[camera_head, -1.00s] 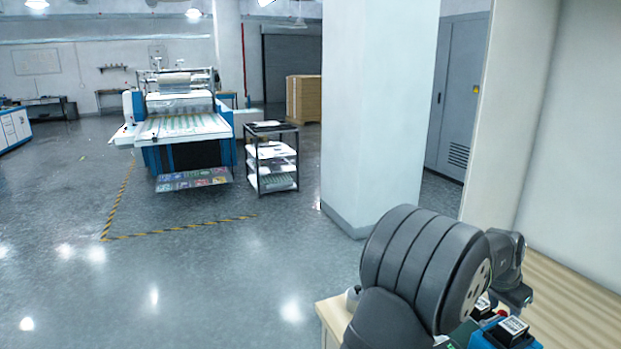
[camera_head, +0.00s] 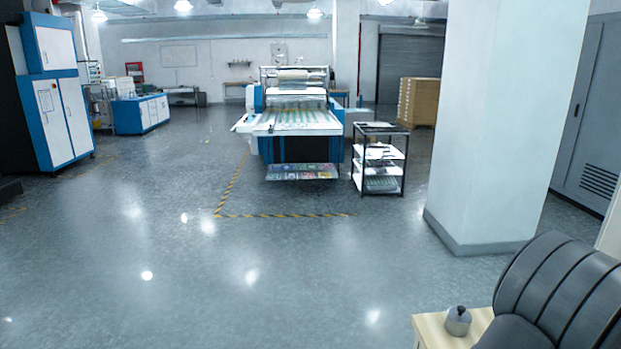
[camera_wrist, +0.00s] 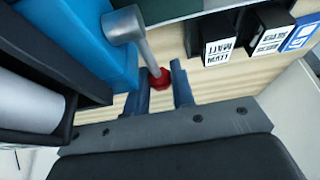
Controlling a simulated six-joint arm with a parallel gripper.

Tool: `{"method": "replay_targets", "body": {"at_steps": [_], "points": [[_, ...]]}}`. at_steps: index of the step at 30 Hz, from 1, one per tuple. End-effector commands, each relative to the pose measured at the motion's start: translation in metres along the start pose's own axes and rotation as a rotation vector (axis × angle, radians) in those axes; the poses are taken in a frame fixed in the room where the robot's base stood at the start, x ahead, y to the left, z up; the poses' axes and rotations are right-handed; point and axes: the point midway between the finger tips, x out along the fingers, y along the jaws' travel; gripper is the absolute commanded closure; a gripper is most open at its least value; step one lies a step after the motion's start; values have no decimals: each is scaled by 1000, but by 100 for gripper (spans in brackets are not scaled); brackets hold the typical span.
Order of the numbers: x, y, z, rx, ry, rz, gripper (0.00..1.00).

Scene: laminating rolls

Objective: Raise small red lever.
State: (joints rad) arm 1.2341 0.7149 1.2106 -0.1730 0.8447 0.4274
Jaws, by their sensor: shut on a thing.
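The small red lever shows in the wrist view as a red knob (camera_wrist: 160,79) at the end of a grey metal rod. The rod runs up and left to a round grey pivot, beside a blue housing (camera_wrist: 68,40). My gripper (camera_wrist: 162,92) has its two dark blue fingers on either side of the red knob and is shut on it. The head view does not show the gripper, the lever or the housing; only part of my dark arm is at its lower right.
Black boxes with white labels (camera_wrist: 216,51) stand at the upper right of the wrist view, on a pale wooden top (camera_wrist: 190,72). In the head view, a small grey knob (camera_head: 457,320) sits on a wooden corner, a white pillar (camera_head: 505,120) stands behind, and open floor lies left.

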Motion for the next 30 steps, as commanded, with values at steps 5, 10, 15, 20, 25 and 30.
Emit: {"method": "replay_targets", "body": {"at_steps": [5,10,15,20,25,30], "points": [[-8,0,-3,0,-1,0,86],[-15,0,-6,1,2,-1,86],[-21,0,-9,1,2,-1,86],[-27,0,-12,1,3,-1,86],[-34,0,-15,1,5,-1,86],[-41,0,-18,0,6,-2,86]]}}
